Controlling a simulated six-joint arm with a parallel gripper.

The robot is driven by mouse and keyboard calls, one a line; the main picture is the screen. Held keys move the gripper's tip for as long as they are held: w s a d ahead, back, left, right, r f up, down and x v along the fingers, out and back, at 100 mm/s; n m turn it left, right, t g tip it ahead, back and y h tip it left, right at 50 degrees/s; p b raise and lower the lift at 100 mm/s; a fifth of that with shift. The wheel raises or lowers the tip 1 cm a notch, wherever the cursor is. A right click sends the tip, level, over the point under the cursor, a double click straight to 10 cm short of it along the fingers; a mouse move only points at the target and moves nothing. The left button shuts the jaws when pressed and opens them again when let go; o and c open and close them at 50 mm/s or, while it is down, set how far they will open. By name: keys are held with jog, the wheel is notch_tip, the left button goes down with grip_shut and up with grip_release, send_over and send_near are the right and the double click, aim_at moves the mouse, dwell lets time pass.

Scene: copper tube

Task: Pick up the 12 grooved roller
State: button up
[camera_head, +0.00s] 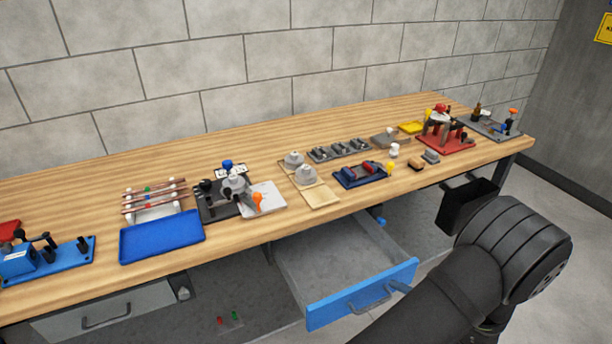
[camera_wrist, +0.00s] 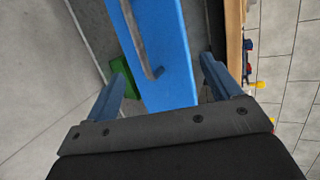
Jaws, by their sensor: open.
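No roller can be picked out for certain as the 12 grooved roller; no number is readable. In the head view, two grey stepped round parts (camera_head: 304,174) sit on wooden plates at mid-table. Behind them a dark tray (camera_head: 340,150) holds several small grey parts. A blue tray (camera_head: 361,174) in front holds red and blue parts. In the wrist view my gripper (camera_wrist: 165,65) is open, its two blue fingers spread with nothing held. The blue drawer front (camera_wrist: 165,50) and its grey handle appear between and beyond the fingers; contact cannot be judged.
The blue-fronted drawer (camera_head: 362,292) stands pulled out below the table edge and looks empty where visible. An empty blue tray (camera_head: 162,237), copper tubes on a stand (camera_head: 154,196) and a red fixture (camera_head: 443,138) stand on the wooden table (camera_head: 70,200). The rear strip of table is clear.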

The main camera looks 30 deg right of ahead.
jog(key=w+d+r+n+g, duration=0.1)
jog(key=w+d+r+g, duration=0.45)
jog(key=d+r, duration=0.25)
notch_tip(320, 180, up, 22)
jog(key=f+n+g+h, duration=0.1)
jog(key=n+g+h, duration=0.4)
jog(key=n+h, duration=0.15)
send_over(305, 168)
jog(key=s+a, duration=0.4)
jog(key=x, duration=1.1)
jog(key=shift+w, duration=0.3)
jog(key=shift+x, duration=2.6)
jog(key=c, duration=1.2)
